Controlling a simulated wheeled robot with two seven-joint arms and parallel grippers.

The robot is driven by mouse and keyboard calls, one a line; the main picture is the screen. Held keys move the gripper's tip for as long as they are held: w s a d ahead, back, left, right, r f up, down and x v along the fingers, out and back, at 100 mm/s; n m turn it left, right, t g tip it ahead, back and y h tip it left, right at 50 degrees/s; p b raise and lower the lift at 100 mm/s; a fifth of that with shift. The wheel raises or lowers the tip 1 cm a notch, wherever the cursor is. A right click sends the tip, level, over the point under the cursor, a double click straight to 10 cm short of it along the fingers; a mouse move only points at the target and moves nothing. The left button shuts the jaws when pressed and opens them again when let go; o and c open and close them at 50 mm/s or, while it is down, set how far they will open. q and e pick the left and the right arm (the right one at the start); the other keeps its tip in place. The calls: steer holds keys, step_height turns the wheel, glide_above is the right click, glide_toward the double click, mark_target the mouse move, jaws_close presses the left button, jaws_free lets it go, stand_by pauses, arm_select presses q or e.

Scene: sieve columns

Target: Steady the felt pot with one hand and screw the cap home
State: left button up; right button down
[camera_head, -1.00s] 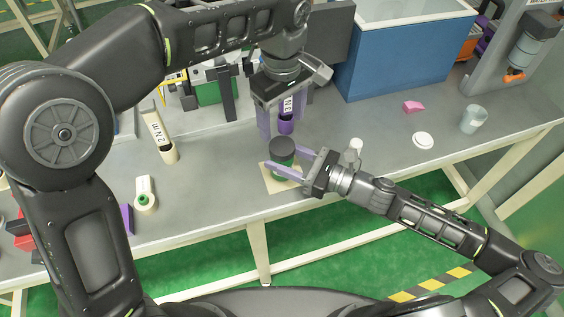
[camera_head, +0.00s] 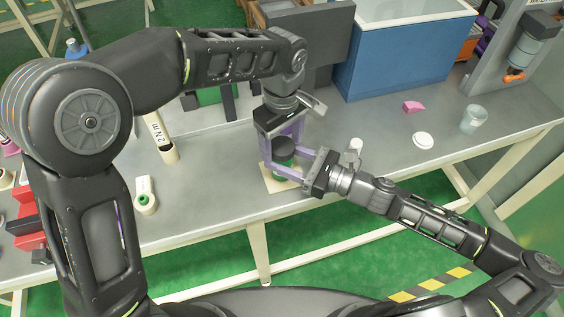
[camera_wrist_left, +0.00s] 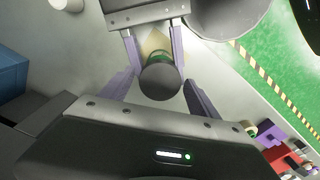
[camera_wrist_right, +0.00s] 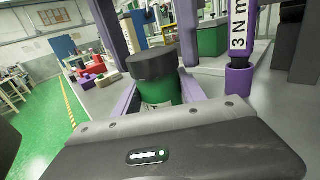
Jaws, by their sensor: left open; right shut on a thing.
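The felt pot is a green jar (camera_head: 281,172) on a beige mat (camera_head: 277,186) near the table's front edge. The dark round cap (camera_head: 284,145) sits upright on top of it; I cannot tell how deep the thread is engaged. My right gripper (camera_head: 288,163) is shut on the pot's body from the right, and its fingers flank the green jar in the right wrist view (camera_wrist_right: 158,95). My left gripper (camera_head: 284,138) is open above, pointing down. Its fingers stand on either side of the cap, which the left wrist view shows (camera_wrist_left: 160,82) between them with space at both sides.
A cream tool marked 2 Nm (camera_head: 160,138) and a small green-ended piece (camera_head: 147,203) lie left. A blue bin (camera_head: 400,62), pink wedge (camera_head: 412,106), white disc (camera_head: 423,140) and clear cup (camera_head: 473,120) are right.

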arm_select(q)
steer(key=c, duration=1.5)
steer(key=m, duration=1.7)
steer(key=shift+m, duration=0.4)
steer(key=m, duration=0.6)
steer(key=o, duration=1.7)
steer(key=shift+c, duration=0.2)
